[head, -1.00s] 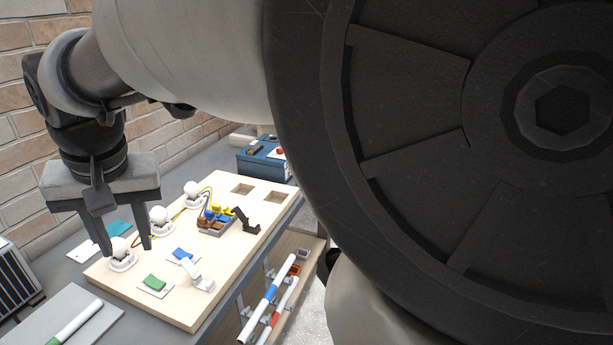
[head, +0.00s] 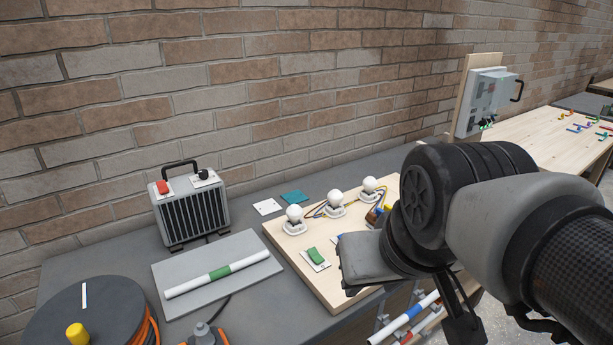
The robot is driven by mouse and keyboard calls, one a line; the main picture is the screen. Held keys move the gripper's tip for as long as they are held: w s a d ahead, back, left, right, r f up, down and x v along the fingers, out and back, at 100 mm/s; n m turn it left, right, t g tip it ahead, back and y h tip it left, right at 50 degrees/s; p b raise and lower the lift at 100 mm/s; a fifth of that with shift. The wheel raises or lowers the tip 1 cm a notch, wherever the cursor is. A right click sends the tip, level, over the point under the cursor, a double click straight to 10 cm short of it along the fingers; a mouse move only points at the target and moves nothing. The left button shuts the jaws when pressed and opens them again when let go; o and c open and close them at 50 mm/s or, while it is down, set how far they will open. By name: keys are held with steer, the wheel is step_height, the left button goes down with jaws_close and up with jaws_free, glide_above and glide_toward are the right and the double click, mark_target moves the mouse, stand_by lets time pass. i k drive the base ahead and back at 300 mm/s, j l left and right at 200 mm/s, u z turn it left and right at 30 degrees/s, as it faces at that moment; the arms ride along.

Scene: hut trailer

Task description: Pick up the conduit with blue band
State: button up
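The conduit with the blue band (head: 405,318) is a white tube with a blue middle. It lies slanted along the front side of the bench, low in the head view, and its upper right end passes close to my arm. My gripper (head: 368,262) is at the right of the view, above the front edge of the wooden board and up and left of the conduit. Its grey body shows, but its fingertips are not clearly visible. It is apart from the conduit as far as I see.
A conduit with a red band (head: 428,326) lies just beside the blue one. A green-banded conduit (head: 218,273) rests on a grey plate. The wooden board (head: 283,238) carries bulbs and switches. A heater-like box (head: 190,208) and a cable reel (head: 90,310) stand left.

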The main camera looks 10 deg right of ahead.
mark_target(384, 332)
steer(key=k+l+z, duration=0.1)
steer(key=l+z, duration=0.45)
steer(key=i+l+u, duration=0.2)
steer(key=l+u, duration=0.2)
steer(key=l, duration=0.15)
steer(key=k, duration=0.35)
steer(key=i+l, duration=0.25)
steer(key=i+l+u, duration=0.55)
steer(key=l+u, duration=0.1)
steer(key=u, duration=0.4)
steer(key=l+u, duration=0.15)
steer(key=u, duration=0.35)
steer(key=i, duration=0.05)
